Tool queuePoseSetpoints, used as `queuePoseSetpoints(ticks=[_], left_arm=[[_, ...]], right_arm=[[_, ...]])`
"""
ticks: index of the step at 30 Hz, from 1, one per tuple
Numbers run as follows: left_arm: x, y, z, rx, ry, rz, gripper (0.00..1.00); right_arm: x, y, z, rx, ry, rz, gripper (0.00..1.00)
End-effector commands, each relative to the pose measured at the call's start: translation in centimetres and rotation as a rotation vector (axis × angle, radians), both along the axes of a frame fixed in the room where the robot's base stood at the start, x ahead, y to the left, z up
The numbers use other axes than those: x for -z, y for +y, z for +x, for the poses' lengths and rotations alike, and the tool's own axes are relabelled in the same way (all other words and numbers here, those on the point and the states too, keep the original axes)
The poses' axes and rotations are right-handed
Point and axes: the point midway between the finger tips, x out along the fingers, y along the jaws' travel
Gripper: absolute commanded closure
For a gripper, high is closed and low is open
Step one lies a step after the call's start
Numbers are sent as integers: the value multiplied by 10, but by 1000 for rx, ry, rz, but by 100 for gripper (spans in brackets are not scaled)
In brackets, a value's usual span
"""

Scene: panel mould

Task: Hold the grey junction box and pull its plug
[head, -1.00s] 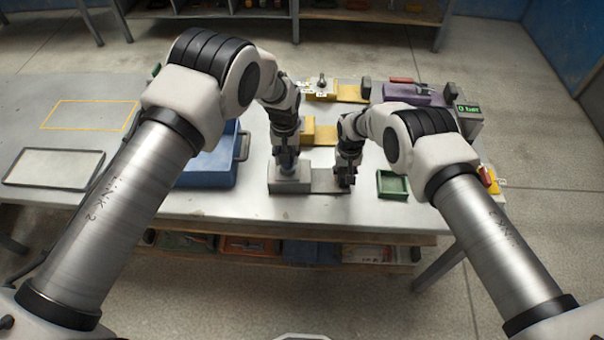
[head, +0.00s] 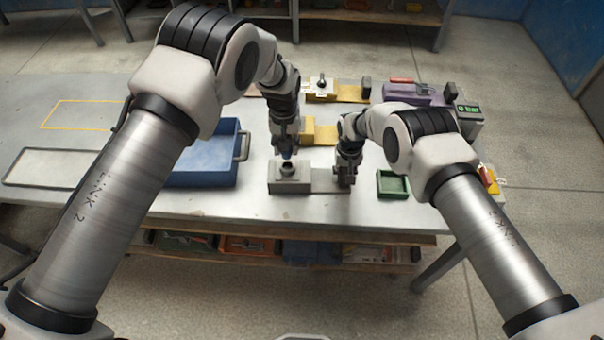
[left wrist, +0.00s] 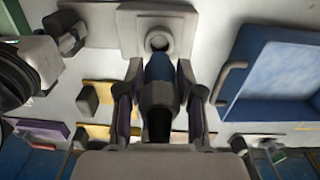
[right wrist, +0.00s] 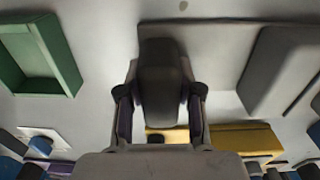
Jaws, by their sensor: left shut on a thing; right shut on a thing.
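The grey junction box (head: 289,182) sits at the left end of a flat grey base plate near the table's front edge. Its round socket (left wrist: 158,42) is uncovered on top. My left gripper (head: 286,148) is shut on the plug (left wrist: 158,70), which has a blue lower end and a dark body. The plug hangs just above the socket, apart from it. My right gripper (head: 346,176) is shut on the dark upright grip block (right wrist: 160,65) at the right end of the base plate (right wrist: 205,50). The gripper hides most of that block in the head view.
A blue tray (head: 240,165) stands left of the box, and a small green tray (head: 379,187) stands right of my right gripper. Yellow fixtures (head: 308,130) and a purple one (head: 412,95) stand behind. A display (head: 467,108) reads 0 bar. An outlined area at left is bare.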

Motion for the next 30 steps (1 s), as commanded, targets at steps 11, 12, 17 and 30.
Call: queuePoseSetpoints(ticks=[11, 12, 17, 30], left_arm=[[-5, 0, 0, 0, 0, 0, 100], [-5, 0, 0, 0, 0, 0, 100], [-11, 0, 0, 0, 0, 0, 100], [-35, 0, 0, -1, 1, 0, 100]], right_arm=[[6, -1, -6, 0, 14, -2, 100], [6, -1, -6, 0, 14, -2, 100], [6, -1, -6, 0, 14, -2, 100], [6, -1, -6, 0, 14, -2, 100]])
